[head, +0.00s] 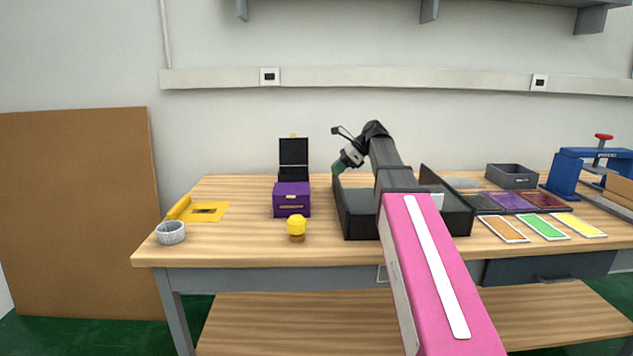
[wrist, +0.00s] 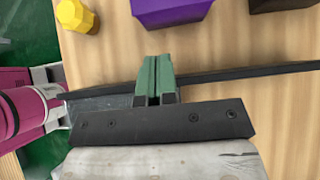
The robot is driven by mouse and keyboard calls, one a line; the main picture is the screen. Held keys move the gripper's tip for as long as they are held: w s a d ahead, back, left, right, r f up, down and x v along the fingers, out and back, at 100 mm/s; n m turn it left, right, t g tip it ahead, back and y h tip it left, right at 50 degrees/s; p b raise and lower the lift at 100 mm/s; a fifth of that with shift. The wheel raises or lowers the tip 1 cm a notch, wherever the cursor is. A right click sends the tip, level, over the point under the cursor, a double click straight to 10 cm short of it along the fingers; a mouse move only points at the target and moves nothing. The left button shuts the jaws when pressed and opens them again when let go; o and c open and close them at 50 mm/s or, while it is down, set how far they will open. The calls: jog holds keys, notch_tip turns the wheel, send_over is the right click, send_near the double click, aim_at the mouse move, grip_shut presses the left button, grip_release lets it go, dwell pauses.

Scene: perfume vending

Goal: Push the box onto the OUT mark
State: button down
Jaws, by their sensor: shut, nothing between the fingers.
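The likely OUT mark is a yellow patch (head: 207,211) with dark print, flat on the table to the left of the box; the print is too small to read. Bare table separates them. My gripper (head: 338,168) has green fingers and is to the right of the purple box, near the black tray. In the wrist view my gripper (wrist: 153,64) is shut and empty, apart from the box.
A black tray (head: 360,226) lies below my arm. A yellow-capped bottle (head: 296,226) stands before the purple box, an open black case (head: 294,158) behind it. A grey cup (head: 170,233) stands near the front left edge. Coloured cards (head: 543,227) and a blue press (head: 567,172) are right.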

jog(key=x, duration=0.6)
jog(key=w+x, duration=0.1)
jog(key=x, duration=0.3)
jog(key=a, duration=3.3)
jog(key=shift+a, duration=0.3)
